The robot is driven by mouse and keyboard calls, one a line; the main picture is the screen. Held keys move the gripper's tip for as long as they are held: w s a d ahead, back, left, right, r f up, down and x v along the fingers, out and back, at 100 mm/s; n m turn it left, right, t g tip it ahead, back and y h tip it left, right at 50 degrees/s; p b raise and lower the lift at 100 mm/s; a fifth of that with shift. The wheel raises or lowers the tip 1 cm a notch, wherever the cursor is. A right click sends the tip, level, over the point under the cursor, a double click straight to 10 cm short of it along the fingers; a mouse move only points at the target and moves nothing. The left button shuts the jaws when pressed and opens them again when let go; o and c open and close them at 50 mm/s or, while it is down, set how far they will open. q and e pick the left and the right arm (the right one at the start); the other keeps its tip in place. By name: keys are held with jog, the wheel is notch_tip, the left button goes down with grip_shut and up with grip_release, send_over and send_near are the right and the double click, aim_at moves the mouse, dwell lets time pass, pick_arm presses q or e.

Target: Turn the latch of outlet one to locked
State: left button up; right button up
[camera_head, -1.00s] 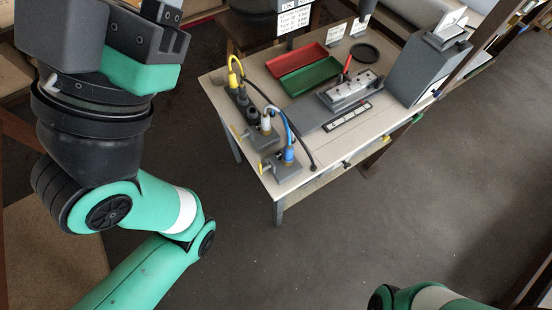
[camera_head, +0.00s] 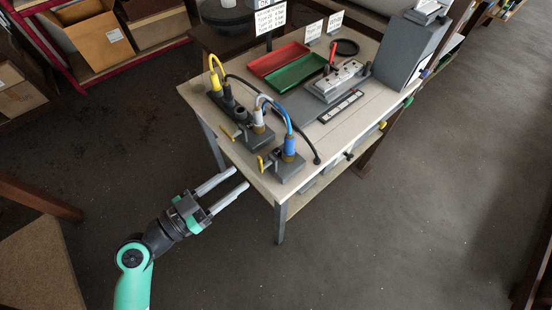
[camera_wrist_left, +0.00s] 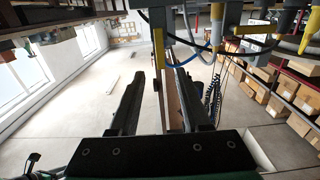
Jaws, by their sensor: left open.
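Two grey outlet blocks stand along the table's left front edge, each with a yellow latch on its left side. The near block (camera_head: 287,173) holds a blue plug (camera_head: 289,147); its latch is a short yellow lever (camera_head: 262,163). The longer block (camera_head: 249,131) behind holds several plugs and has another yellow lever (camera_head: 227,133). I cannot tell which is outlet one. My left gripper (camera_head: 242,177) is open and empty, its tips just outside the table edge, apart from both latches. In the left wrist view the scene is inverted, with a yellow lever (camera_wrist_left: 158,48) beyond the fingers. My right gripper is out of view.
Cables arch over the blocks.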

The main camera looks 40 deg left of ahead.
aim_at(261, 161)
pick_arm(q)
jog(key=w, duration=0.7)
jog(key=w+d, duration=0.1)
jog(key=w, duration=0.3)
jog(key=shift+w+r+p, duration=0.1)
jog(key=shift+w+p, duration=0.2)
jog(key=shift+p, duration=0.1)
grip_shut()
